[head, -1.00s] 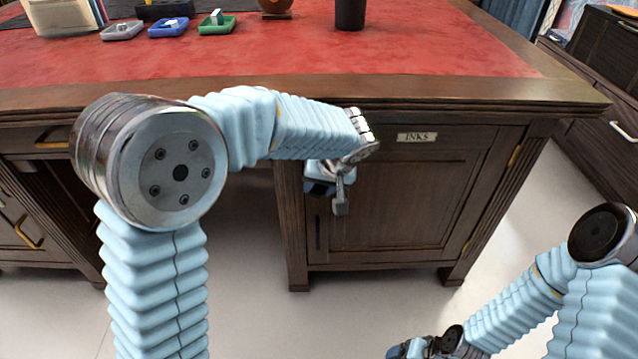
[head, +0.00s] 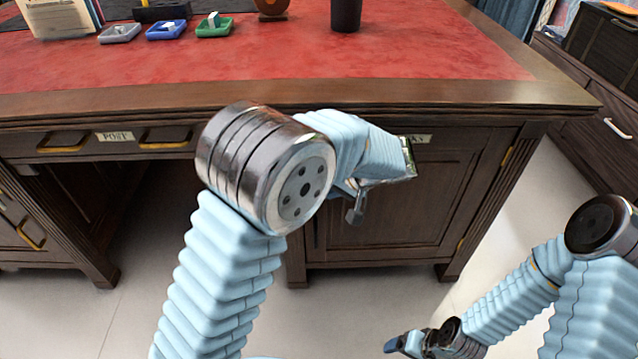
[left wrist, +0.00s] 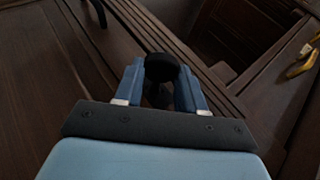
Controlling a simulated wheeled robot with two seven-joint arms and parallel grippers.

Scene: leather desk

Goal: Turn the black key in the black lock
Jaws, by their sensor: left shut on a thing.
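In the left wrist view, the black key (left wrist: 160,68) shows its rounded head between the two blue fingers of my left gripper (left wrist: 160,88). The fingers are shut on it, one on each side. The key's shaft and the black lock are not clearly visible behind the head.
The desk has a red leather top (head: 440,50) with small trays (head: 168,30) and a dark cup (head: 345,14). A drawer labelled POST (head: 115,136) is left of my arm. Yellow handles (head: 30,236) show at far left. Floor is clear in front.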

